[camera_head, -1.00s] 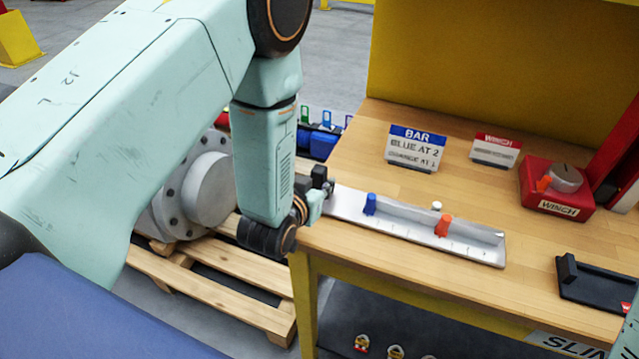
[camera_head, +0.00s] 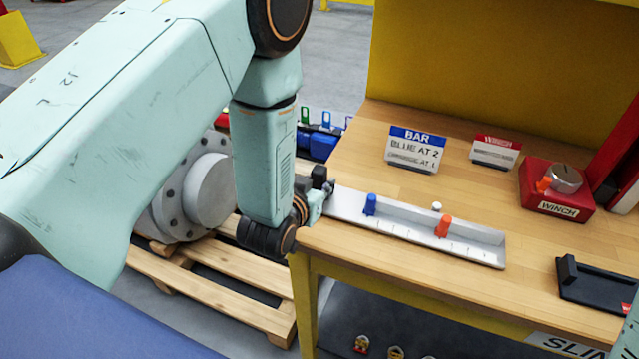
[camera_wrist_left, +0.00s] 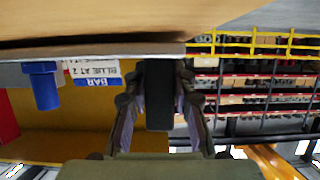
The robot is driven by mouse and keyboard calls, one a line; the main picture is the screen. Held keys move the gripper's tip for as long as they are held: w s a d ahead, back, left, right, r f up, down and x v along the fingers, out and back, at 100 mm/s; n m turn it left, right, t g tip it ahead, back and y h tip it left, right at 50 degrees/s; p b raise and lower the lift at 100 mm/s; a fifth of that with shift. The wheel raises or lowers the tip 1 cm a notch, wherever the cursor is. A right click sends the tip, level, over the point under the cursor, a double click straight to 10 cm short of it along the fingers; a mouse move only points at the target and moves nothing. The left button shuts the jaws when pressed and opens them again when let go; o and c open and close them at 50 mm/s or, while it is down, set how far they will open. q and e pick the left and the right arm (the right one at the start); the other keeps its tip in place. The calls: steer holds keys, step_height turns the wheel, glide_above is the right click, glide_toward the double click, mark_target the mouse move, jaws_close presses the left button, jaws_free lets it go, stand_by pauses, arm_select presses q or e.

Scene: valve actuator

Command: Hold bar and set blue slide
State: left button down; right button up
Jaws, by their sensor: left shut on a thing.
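The bar (camera_head: 470,249) is a long pale grey rail with scale marks, lying along the wooden bench. The blue slide (camera_head: 370,205) stands upright near its left end, and it also shows in the left wrist view (camera_wrist_left: 43,88). An orange slide (camera_head: 443,228) stands further right on the bar. My left gripper (camera_head: 328,188) is at the bar's left end, shut on it. In the left wrist view, its fingers (camera_wrist_left: 158,75) flank a dark block at the bar's end; the exact contact is hard to see. My right gripper is not in view.
A sign (camera_head: 413,150) behind the bar reads BAR, BLUE AT 2; its lower line is blurred. A red WINCH box (camera_head: 556,188) with a knob stands at the right, near a black tray (camera_head: 597,284). A wooden pallet (camera_head: 210,285) lies left of the bench. The bench front is clear.

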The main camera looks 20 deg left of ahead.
arm_select(q)
steer(key=c, duration=1)
jaws_free()
steer(key=shift+v, duration=3.75)
